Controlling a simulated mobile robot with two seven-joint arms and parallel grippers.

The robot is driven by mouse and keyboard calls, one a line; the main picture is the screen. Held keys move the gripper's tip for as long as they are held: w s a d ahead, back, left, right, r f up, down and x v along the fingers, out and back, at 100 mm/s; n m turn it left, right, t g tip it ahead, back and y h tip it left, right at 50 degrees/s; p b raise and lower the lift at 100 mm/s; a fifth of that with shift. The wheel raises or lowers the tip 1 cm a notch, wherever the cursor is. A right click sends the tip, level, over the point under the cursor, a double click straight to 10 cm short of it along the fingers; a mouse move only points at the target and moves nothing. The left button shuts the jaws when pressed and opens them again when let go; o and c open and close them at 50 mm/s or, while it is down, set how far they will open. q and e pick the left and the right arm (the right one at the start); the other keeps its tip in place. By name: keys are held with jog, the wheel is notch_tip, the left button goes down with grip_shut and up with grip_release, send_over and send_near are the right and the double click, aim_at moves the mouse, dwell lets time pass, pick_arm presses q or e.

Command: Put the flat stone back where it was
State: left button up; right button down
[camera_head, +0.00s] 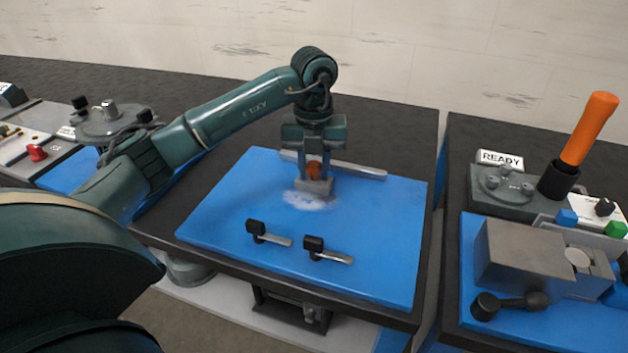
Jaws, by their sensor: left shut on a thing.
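My left gripper (314,160) points down over the blue mat (370,270) and is shut on the orange-brown knob (314,171) of a grey block. This grey block (316,187), apparently the flat stone, is low over the mat; I cannot tell whether it touches it. A whitish patch (308,200) lies on the mat just in front of the block. My right gripper is not in view.
A long grey bar (345,167) lies behind the block. Two black-knobbed clamps (268,235) (327,249) sit at the mat's front. The right bench holds a grey vise (525,255), an orange handle (588,128) and a READY sign (500,158). The mat's right side is clear.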

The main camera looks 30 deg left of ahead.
aim_at(314, 180)
pick_arm(q)
notch_tip(314, 180, down, 3)
jog(key=shift+f, duration=0.2)
jog(key=shift+f, duration=0.15)
jog(key=o, duration=0.9)
jog(key=shift+o, duration=0.2)
